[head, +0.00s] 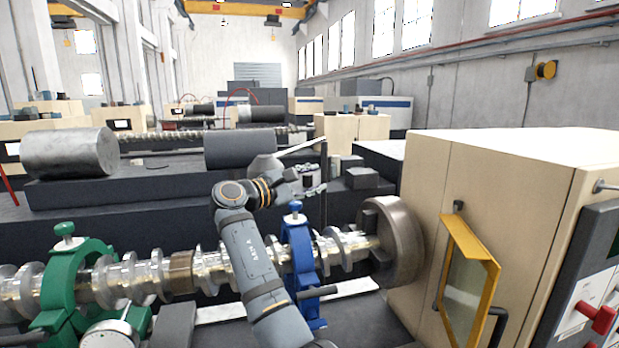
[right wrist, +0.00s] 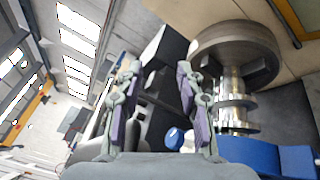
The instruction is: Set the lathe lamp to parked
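The lathe lamp shows in the head view as a pale cone-shaped shade (head: 264,163) with a thin white arm (head: 302,147) rising rightward to a dark upright post (head: 324,168). It stands behind the crankshaft, and my right forearm and wrist partly cover the area below the shade. My right gripper (head: 312,183) is just below the lamp arm and near the post. In the right wrist view its two fingers (right wrist: 157,90) are spread apart, with no clear object clamped between them. I cannot tell whether it touches the lamp. My left gripper is not in view.
A shiny crankshaft (head: 213,268) runs between a green rest (head: 68,268), a blue rest (head: 298,262) and a round chuck (head: 398,242). A beige headstock (head: 500,190) with a yellow-framed door (head: 465,275) fills the right. Steel (head: 70,152) and dark (head: 240,148) cylinders lie behind.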

